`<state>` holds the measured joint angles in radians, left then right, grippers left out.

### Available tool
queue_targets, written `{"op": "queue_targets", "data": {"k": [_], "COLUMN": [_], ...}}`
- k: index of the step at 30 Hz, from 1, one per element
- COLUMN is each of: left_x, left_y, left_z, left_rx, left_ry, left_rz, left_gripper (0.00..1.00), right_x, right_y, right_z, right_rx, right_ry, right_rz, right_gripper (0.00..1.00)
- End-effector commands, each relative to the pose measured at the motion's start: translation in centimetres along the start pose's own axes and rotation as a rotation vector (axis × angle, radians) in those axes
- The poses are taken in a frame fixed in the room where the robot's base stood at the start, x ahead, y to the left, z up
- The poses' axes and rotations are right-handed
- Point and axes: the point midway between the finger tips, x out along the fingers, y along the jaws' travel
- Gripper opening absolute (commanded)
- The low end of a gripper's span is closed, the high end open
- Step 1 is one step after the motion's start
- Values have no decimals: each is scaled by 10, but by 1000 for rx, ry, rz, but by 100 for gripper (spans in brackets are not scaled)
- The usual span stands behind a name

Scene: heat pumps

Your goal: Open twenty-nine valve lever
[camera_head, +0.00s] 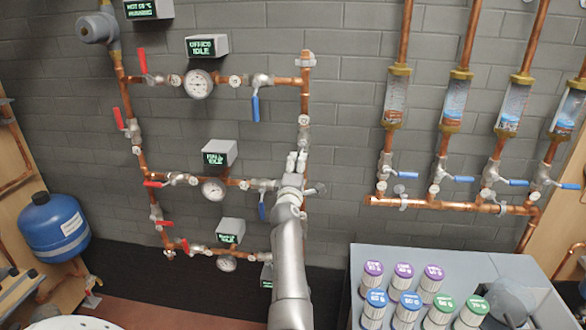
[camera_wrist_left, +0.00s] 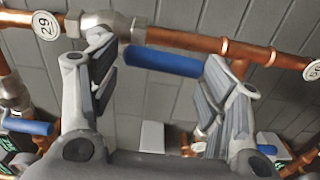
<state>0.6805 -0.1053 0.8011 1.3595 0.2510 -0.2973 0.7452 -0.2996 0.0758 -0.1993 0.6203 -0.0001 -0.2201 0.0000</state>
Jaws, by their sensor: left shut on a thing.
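Valve twenty-nine (camera_wrist_left: 102,24) is a metal valve on a copper pipe, beside a round tag reading 29 (camera_wrist_left: 46,25) in the left wrist view. Its blue lever (camera_wrist_left: 162,62) extends from the valve roughly along the pipe, slightly tilted. My left gripper (camera_wrist_left: 160,75) has its two fingers on either side of this lever, near its ends, and is shut on it. In the head view my left gripper (camera_head: 297,160) is at the right vertical copper pipe, just below a valve (camera_head: 303,136); the lever is hidden there. My right gripper is not in view.
Other blue levers (camera_head: 255,107) and red levers (camera_head: 142,62) sit on the pipework to the left, with gauges (camera_head: 199,84) and displays (camera_head: 207,46). A grey cabinet (camera_head: 375,258) with several canisters stands lower right. A blue tank (camera_head: 55,228) is at left.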

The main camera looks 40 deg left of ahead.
Motion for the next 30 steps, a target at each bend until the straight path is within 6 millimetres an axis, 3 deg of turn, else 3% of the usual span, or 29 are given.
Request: {"op": "queue_targets", "data": {"k": [20, 21, 25, 30], "left_x": [1, 1, 1, 1], "left_y": [4, 4, 4, 2], "left_z": [7, 7, 6, 6], "left_rx": [-69, -69, -68, -66], "left_ry": [-5, -5, -4, -3], "left_rz": [5, 5, 5, 2], "left_gripper": [26, 71, 86, 86], "right_x": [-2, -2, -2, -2], "right_y": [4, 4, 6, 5], "right_z": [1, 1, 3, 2], "right_rx": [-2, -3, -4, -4], "right_ry": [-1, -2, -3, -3], "right_rz": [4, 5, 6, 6], "right_gripper": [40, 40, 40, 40]}}
